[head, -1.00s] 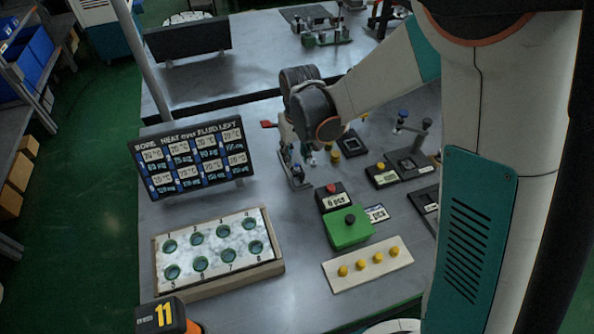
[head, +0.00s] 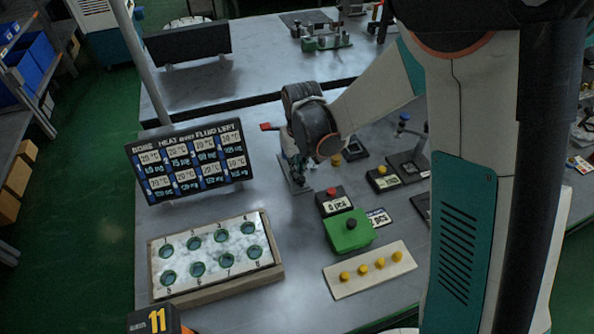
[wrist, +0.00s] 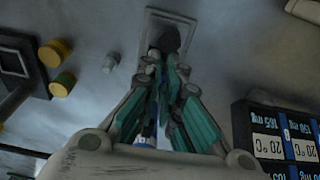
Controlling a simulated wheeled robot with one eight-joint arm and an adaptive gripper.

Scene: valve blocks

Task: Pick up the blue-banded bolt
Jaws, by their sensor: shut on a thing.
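My gripper (wrist: 168,68) is shut, its teal fingers drawn together in the wrist view. A little blue (wrist: 148,133) shows low between the fingers, which fits the blue-banded bolt; the rest of what they hold is hidden. Just beyond the fingertips is a dark round piece (wrist: 169,39) over a small grey plate (wrist: 185,21). I cannot tell whether that piece belongs to the bolt. In the head view my gripper (head: 296,172) is low over the same grey plate (head: 300,187), mostly hidden behind my dark wrist.
A display panel (head: 239,193) stands to the left. A block with numbered holes (head: 207,251) lies in front of it. A green box (head: 340,239), a counter with a red button (head: 334,206) and a strip of yellow knobs (head: 343,290) lie to the right. Bare table separates them.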

